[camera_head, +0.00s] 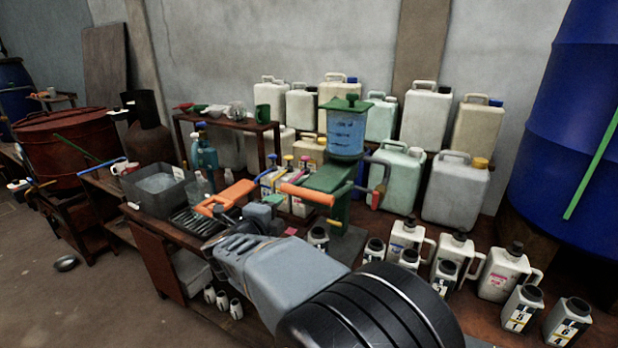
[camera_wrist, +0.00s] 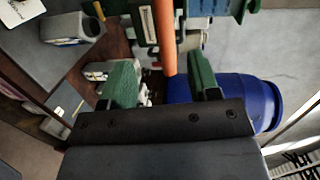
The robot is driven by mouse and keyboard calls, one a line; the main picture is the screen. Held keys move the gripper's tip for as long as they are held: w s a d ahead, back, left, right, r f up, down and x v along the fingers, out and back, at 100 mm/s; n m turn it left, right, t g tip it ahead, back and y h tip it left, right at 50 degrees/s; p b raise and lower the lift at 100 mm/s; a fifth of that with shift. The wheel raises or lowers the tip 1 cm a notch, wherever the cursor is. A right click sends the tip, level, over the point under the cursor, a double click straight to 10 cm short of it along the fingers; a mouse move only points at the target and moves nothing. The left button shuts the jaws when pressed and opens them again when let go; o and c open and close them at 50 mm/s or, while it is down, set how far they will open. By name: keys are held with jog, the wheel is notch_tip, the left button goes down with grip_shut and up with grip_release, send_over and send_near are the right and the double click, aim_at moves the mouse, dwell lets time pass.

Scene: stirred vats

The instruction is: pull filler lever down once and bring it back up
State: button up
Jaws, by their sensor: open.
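The filler (camera_head: 345,140) is a green stand with a blue, clear-sided hopper on top, on the bench in the head view. Its orange lever (camera_head: 307,194) sticks out to the left, roughly level, towards my gripper (camera_head: 268,212). In the wrist view the orange lever (camera_wrist: 166,40) runs down from the top edge into the gap between the green fingers of my gripper (camera_wrist: 166,84). The fingers are open, one on each side of the lever, with visible gaps. My arm hides part of the bench front in the head view.
An orange-handled tool (camera_head: 228,197) and a grey bin (camera_head: 160,190) lie left of the filler. Several white jugs and bottles (camera_head: 408,238) stand to its right, with large canisters (camera_head: 456,188) behind. A blue drum (camera_head: 570,110) stands far right. Floor at left is mostly clear.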

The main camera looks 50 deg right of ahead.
aim_at(304, 196)
jog(key=shift+m+g+h, duration=0.3)
jog(key=shift+m+g, duration=0.5)
jog(key=x, duration=0.4)
jog(key=s+x, duration=0.1)
jog(key=x, duration=0.9)
jog(key=shift+s+d+r+p, duration=0.2)
jog(key=shift+s+d+p, duration=0.1)
jog(key=shift+s+d, duration=0.05)
grip_shut()
